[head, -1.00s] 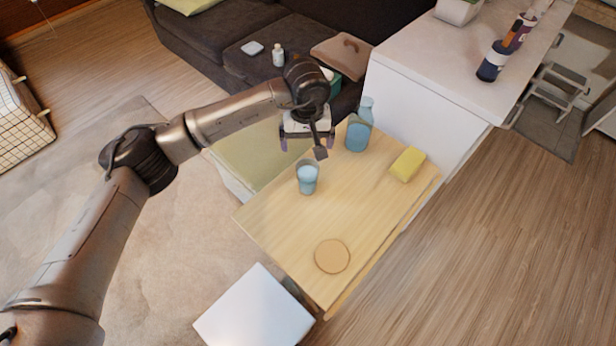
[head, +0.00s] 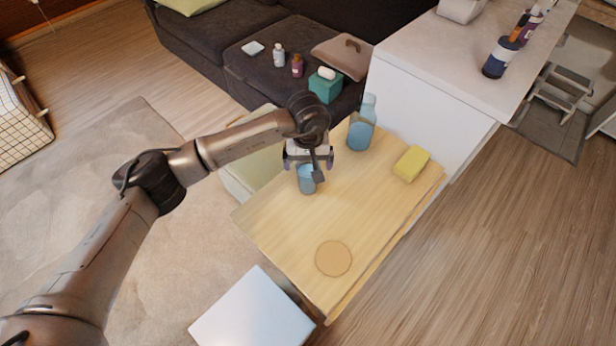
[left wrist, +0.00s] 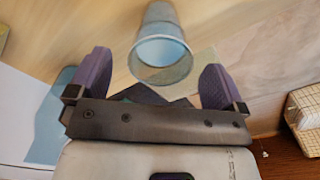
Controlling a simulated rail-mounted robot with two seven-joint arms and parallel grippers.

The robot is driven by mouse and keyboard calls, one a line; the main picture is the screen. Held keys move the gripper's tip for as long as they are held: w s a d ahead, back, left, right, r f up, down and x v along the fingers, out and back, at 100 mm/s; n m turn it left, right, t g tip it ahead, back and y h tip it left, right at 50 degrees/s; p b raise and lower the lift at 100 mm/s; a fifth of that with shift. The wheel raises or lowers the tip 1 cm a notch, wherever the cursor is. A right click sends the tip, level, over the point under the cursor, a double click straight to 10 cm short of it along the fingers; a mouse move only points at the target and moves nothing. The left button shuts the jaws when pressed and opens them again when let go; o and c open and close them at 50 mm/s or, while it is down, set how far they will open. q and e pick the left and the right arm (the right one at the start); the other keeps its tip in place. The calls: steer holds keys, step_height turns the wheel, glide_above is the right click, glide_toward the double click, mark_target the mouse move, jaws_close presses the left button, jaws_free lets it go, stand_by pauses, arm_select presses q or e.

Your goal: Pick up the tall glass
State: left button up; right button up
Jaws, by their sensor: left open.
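The tall glass (head: 307,184) is clear blue and stands upright on the wooden table (head: 375,205), left of its middle. My left gripper (head: 308,162) is over the glass's far side and partly hides its top. In the left wrist view the glass (left wrist: 162,52) shows its round rim ahead of the two purple fingers. My left gripper (left wrist: 157,82) is open there, with the glass roughly between the finger lines. I cannot tell whether a finger touches it. My right gripper is not in view.
A blue bottle (head: 361,128) stands at the table's far end, with a yellow sponge (head: 411,164) to its right. A round coaster (head: 333,258) lies near the front. A white cabinet (head: 425,105) borders the table's far right. The table's middle is clear.

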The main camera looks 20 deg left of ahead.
arm_select(q)
step_height(320, 180, down, 4)
steer(key=shift+f+b, duration=0.25)
steer(key=shift+b, duration=0.65)
steer(key=shift+c, duration=0.2)
steer(key=shift+r, duration=0.1)
steer(key=shift+c, duration=0.7)
steer(key=c, duration=0.9)
